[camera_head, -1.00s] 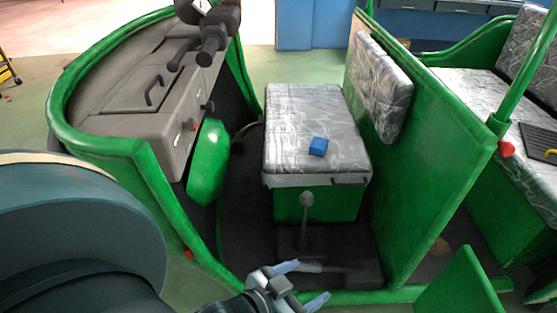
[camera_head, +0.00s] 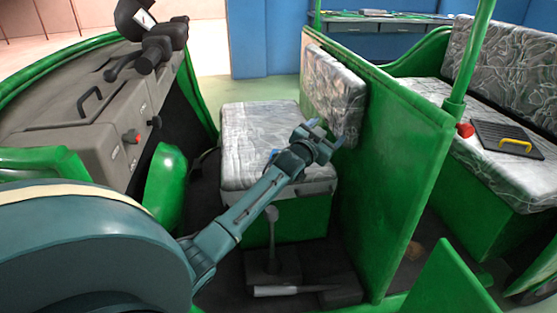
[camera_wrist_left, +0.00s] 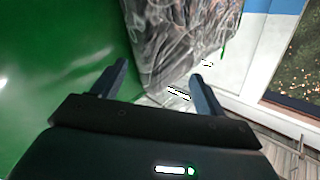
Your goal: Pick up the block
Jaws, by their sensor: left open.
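The blue block (camera_head: 272,154) lies on the grey patterned seat (camera_head: 245,125). My left arm hides most of it in the head view, and only a small blue patch shows. My left gripper (camera_head: 326,132) is open with nothing between its fingers. It is over the right side of the seat, to the right of the block and near the backrest. In the left wrist view its two fingers (camera_wrist_left: 157,76) are spread apart, and no block shows there. My right gripper is not in view.
The backrest cushion (camera_head: 335,90) and green partition (camera_head: 400,160) stand close to my left gripper on the right. The grey dashboard (camera_head: 75,130) and handlebar (camera_head: 150,40) are at the left. A lever (camera_head: 271,235) rises in front of the seat.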

